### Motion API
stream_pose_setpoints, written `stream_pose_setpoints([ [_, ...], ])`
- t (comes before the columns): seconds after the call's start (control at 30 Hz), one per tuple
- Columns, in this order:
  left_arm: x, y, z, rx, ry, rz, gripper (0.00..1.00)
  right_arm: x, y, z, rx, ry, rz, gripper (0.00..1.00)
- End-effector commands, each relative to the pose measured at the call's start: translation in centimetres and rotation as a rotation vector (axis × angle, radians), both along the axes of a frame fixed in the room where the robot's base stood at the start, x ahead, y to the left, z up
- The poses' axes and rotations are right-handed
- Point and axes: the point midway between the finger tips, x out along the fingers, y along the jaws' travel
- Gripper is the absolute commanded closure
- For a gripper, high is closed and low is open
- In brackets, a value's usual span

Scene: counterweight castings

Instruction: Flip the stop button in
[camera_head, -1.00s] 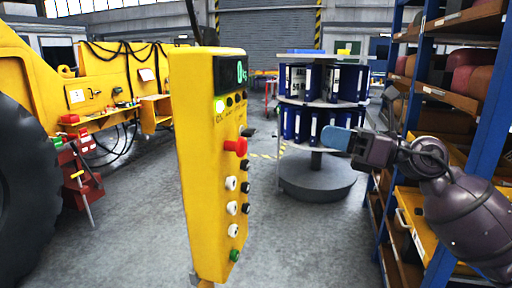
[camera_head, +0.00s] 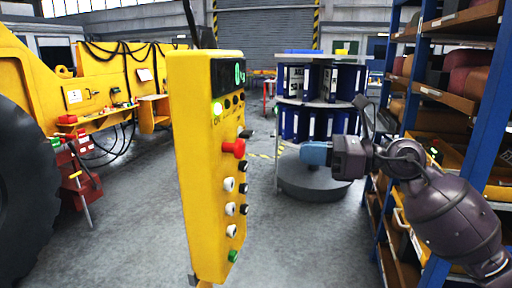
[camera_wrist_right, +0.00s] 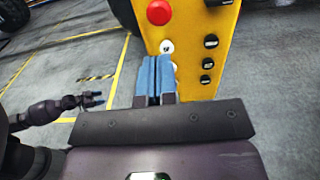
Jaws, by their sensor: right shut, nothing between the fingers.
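The red stop button (camera_head: 234,148) sticks out from the front face of a yellow control box (camera_head: 196,170), above the white buttons. It also shows in the right wrist view (camera_wrist_right: 159,12) at the top edge. My right gripper (camera_head: 314,153) has blue fingers, is shut and empty, and points left at the box's face. It is apart from the stop button, at about its height in the head view. In the right wrist view its fingertips (camera_wrist_right: 154,75) cover part of the white button column. My left gripper (camera_wrist_right: 94,99) shows small at the left of that view; its jaws are unclear.
A round rack (camera_head: 318,187) stands behind. Open floor surrounds the box.

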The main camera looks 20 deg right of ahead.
Motion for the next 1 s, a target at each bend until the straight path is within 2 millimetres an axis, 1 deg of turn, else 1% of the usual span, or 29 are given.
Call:
stream_pose_setpoints([
  [0.1,0.0,0.0,0.7,0.000,-0.004,0.000,0.39,1.1,1.9,0.3,0.002,-0.004,0.002,1.00],
  [0.4,0.1,0.1,1.8,0.000,-0.010,0.002,0.39,4.0,6.3,0.2,0.003,-0.002,0.002,1.00],
  [0.5,0.1,0.1,2.1,0.000,-0.013,0.002,0.39,4.7,7.5,0.1,0.004,-0.001,0.001,1.00],
  [0.7,0.2,0.1,2.5,0.000,-0.016,0.002,0.39,5.7,8.9,-0.2,0.002,0.000,-0.001,1.00],
  [1.0,0.4,0.0,2.6,0.001,-0.020,0.001,0.39,6.0,9.3,-0.3,0.001,0.000,-0.001,1.00],
])
